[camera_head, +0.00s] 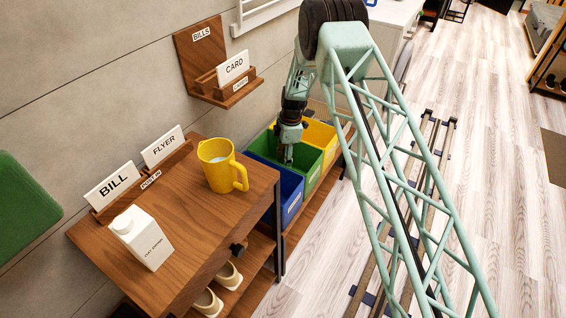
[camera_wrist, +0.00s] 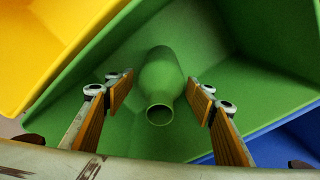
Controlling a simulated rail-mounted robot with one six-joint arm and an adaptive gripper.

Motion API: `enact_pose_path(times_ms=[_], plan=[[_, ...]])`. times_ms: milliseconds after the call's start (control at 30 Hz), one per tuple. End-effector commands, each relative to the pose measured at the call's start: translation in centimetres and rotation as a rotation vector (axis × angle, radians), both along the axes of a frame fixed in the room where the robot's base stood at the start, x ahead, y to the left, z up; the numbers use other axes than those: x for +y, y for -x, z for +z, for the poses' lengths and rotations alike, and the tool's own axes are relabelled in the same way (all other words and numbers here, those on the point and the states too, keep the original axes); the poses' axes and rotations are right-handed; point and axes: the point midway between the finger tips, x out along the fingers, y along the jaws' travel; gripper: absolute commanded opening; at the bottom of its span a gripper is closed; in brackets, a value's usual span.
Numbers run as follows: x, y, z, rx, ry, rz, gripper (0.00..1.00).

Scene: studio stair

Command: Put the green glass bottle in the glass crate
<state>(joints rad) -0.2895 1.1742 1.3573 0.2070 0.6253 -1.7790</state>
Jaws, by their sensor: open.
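A green bottle (camera_wrist: 161,85) lies or leans inside the green crate (camera_wrist: 255,85) in the wrist view, its open mouth towards the camera. My gripper (camera_wrist: 160,98) is open, with one finger on each side of the bottle and a gap at both sides. In the head view my gripper (camera_head: 286,156) reaches down into the green crate (camera_head: 313,172). The bottle is hidden there. I cannot tell whether the bottle touches the crate wall.
A yellow crate (camera_head: 320,134) and a blue crate (camera_head: 291,196) flank the green one. A wooden cabinet (camera_head: 205,225) holds a yellow pitcher (camera_head: 217,172), a white carton (camera_head: 141,238) and cards. A wall-mounted wooden holder (camera_head: 202,52) is above.

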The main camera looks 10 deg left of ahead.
Motion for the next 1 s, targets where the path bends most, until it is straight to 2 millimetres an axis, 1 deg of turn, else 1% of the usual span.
enact_pose_path(times_ms=[267,567,667,1000], plan=[[0.0,0.0,0.1,0.000,0.000,0.000,0.50],[0.0,0.0,1.3,0.000,0.000,0.000,0.50],[-0.1,-0.1,2.4,-0.001,0.000,0.000,0.50],[-0.7,-0.3,7.5,-0.001,0.000,0.000,0.50]])
